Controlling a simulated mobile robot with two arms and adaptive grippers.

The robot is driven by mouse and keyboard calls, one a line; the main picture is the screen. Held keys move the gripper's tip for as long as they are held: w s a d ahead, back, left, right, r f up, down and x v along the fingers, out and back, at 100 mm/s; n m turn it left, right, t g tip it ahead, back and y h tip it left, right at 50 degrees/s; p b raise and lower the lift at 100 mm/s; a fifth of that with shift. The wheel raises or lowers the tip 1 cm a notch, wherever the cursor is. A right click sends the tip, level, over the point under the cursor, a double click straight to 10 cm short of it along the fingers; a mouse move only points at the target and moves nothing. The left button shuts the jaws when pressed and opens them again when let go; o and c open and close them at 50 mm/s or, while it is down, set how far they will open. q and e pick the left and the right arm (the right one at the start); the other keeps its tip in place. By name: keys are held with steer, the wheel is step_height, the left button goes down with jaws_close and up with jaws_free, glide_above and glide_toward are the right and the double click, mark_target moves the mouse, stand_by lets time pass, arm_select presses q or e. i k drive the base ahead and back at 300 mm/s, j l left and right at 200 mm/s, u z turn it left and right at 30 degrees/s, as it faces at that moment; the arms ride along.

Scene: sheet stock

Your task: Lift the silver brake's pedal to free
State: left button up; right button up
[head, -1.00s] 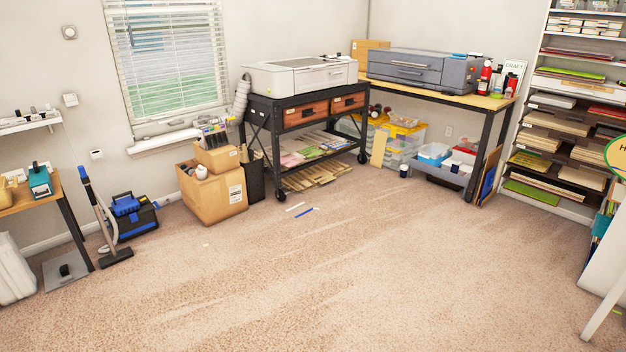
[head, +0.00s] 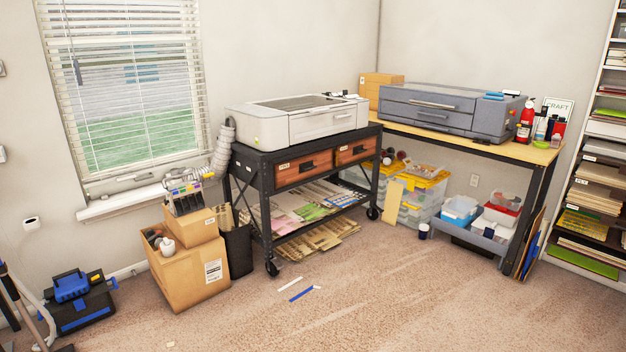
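A black metal cart (head: 266,177) on casters stands in the middle, with a white machine (head: 271,128) on top. Its near front caster (head: 271,267) rests on the carpet at the lower left corner of the cart. Another caster (head: 373,212) shows at its right end. A silver brake pedal cannot be made out on either wheel at this size. The cart's far casters are hidden. Neither of my grippers is in view.
Cardboard boxes (head: 187,275) and a black bin (head: 238,251) stand left of the cart. A wooden-topped table (head: 462,138) stands to the right. The carpet in front is mostly clear.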

mark_target(275, 261)
steer(key=i, duration=0.65)
steer(key=i+u, duration=0.1)
steer(key=i, duration=0.55)
steer(key=i+l+u, duration=0.1)
steer(key=i, duration=0.55)
steer(key=i+l, duration=0.2)
steer(key=i, duration=0.45)
